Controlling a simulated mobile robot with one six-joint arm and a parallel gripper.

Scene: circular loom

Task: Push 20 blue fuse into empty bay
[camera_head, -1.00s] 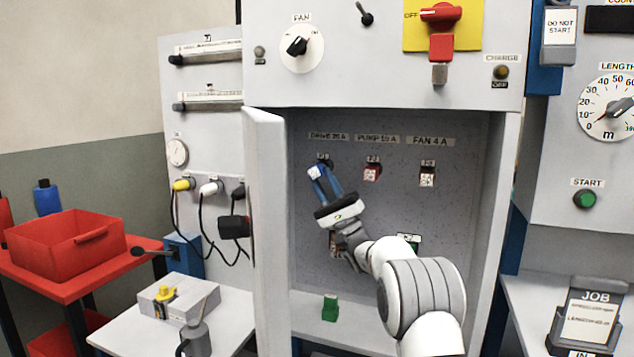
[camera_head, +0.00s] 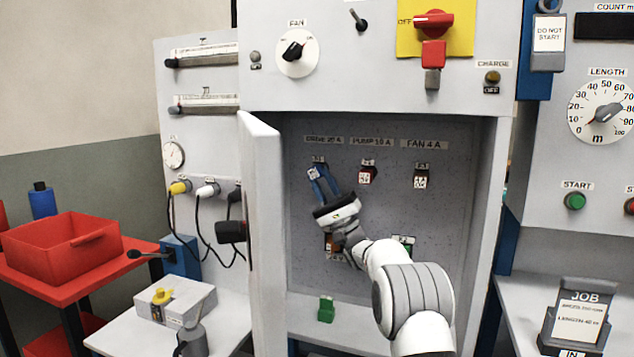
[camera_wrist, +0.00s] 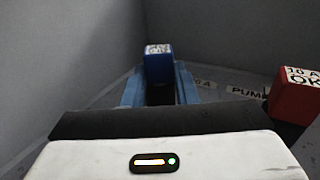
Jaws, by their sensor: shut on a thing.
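The blue fuse (camera_wrist: 158,62) with a white label sits between the blue fingers of my gripper (camera_wrist: 160,88) in the wrist view. In the head view the fuse (camera_head: 312,174) shows small at the fingertips of my gripper (camera_head: 320,178), which is shut on it. It is just below the dark bay (camera_head: 319,160) under the DRIVE 20 A label (camera_head: 323,140), inside the open cabinet. I cannot tell whether the fuse touches the bay; the fuse and fingers partly hide it.
A red fuse (camera_head: 367,175) sits to the right under PUMP 10 A; it also shows in the wrist view (camera_wrist: 293,97). A white-labelled fuse (camera_head: 421,176) is under FAN 4 A. The open cabinet door (camera_head: 262,200) stands close on the left. A green block (camera_head: 326,309) lies on the cabinet floor.

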